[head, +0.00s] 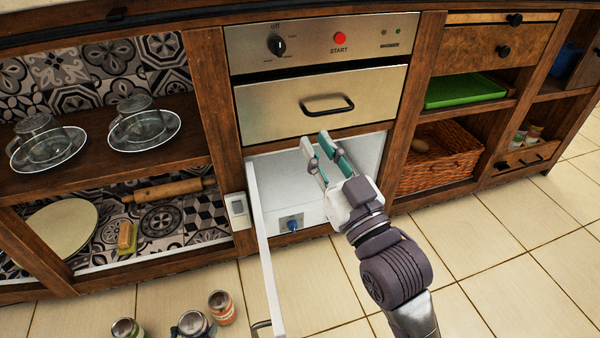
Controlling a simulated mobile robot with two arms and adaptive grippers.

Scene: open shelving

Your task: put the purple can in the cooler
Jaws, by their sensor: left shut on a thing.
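The cooler (285,209) is the white compartment under the steel drawer, with its white door (262,250) swung open toward me. My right gripper (316,137) is at the cooler's opening, fingers apart, with nothing seen between them. At the bottom edge, a can with a silver top and dark side (194,325), seemingly the purple can, stands out larger than its neighbours. A small dark part beside it seems to be my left gripper (175,331), shut on it. Most of that gripper and the can's lower part are cut off by the frame.
Two other cans, a green-labelled one (126,328) and an orange one (222,306), are near the bottom edge. The open door stands between the cans and my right arm. Shelves at left hold glass cups on saucers (145,128). A wicker basket (438,160) is at right.

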